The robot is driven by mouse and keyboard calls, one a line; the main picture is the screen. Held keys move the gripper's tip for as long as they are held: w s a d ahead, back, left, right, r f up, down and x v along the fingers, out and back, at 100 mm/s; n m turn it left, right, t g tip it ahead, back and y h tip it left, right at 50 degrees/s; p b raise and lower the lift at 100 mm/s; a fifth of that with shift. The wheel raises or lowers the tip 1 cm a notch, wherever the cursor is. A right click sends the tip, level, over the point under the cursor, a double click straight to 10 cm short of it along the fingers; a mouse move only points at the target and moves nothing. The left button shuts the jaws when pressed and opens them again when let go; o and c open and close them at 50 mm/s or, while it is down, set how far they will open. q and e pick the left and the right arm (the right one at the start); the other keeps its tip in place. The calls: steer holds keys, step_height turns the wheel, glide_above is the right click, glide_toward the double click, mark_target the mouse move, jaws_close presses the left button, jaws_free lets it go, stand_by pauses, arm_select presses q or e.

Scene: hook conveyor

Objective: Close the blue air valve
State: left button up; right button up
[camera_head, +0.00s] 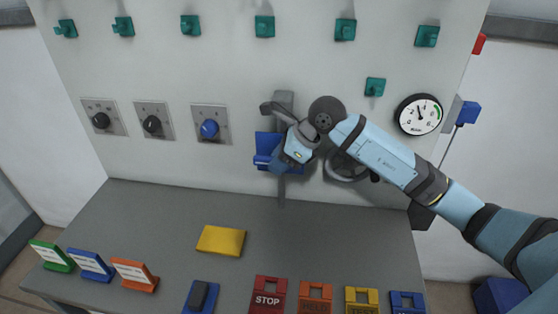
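A blue part (265,146), which looks like the air valve's handle, sits on a grey vertical pipe (283,101) on the panel. My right gripper (279,166) is at this blue part, reaching in from the right. The gripper's body covers part of the pipe and of the blue part. Its fingers are too hidden and dark to tell whether they are open, shut or touching the valve. My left gripper is not in view.
A grey handwheel (346,171) is partly behind my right arm. A gauge (419,115) is to the right, and a blue-knobbed switch (209,128) to the left. Green hooks (264,26) line the top. A yellow block (221,240) and several tags (268,293) lie on the grey table (150,215).

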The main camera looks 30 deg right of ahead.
steer(key=v, duration=1.3)
steer(key=shift+s+r, duration=0.2)
steer(key=shift+r, duration=0.15)
steer(key=shift+d, duration=0.1)
